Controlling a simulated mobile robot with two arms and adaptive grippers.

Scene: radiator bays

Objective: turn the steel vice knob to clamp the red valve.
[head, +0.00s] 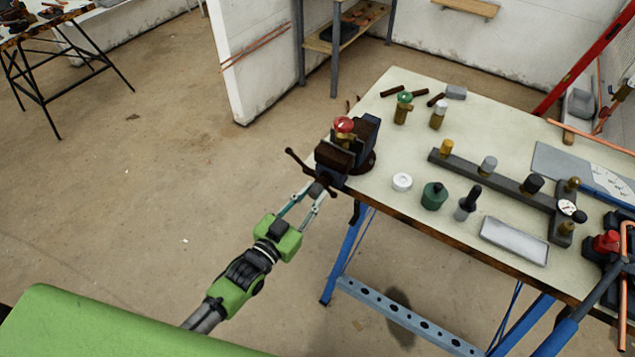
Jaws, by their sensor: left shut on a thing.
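The vice (334,157) is dark and rusty and is fixed at the left corner of the workbench. The red valve (344,125) has a red top and a brass body, and it stands upright between the vice jaws. I cannot tell how tightly the jaws sit on it. The steel vice knob (316,188) is at the near end of the vice, beside a dark bar handle. My left gripper (314,193) reaches up from below with its fingers shut on the knob, which they partly hide. My right gripper is not in view.
The workbench (400,210) holds a green-topped valve (404,107), a white-capped valve (438,114), a manifold bar (490,180), a green jar (434,196), a white roll (402,182) and a grey tray (514,241). Blue legs (345,255) stand below. The floor left of the bench is clear.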

